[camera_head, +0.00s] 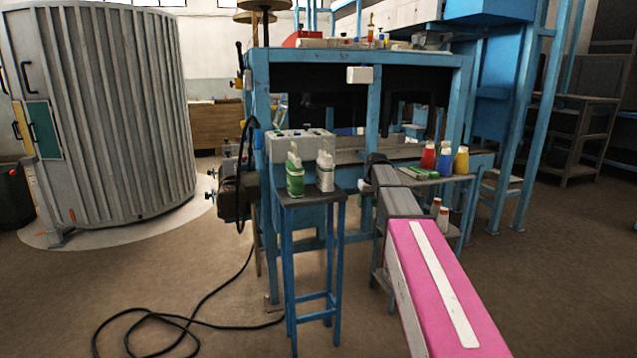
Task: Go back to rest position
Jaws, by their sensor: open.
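My arm reaches up from the bottom right, with a pink link and grey links beyond it. At its far end my gripper (363,186) shows small, left of the grey links, and it is open. I see nothing between its fingers. It is a little right of a small blue stand (312,200) that holds a green-and-white bottle (295,174) and a white bottle (325,172). I cannot tell how far the gripper is from them in depth.
A blue-framed workbench (262,90) stands behind the arm. A side shelf carries red (429,157), blue (445,163) and yellow (461,161) bottles close to my arm's right. A ribbed grey cylinder (105,110) stands left. A black cable (190,318) lies on open floor.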

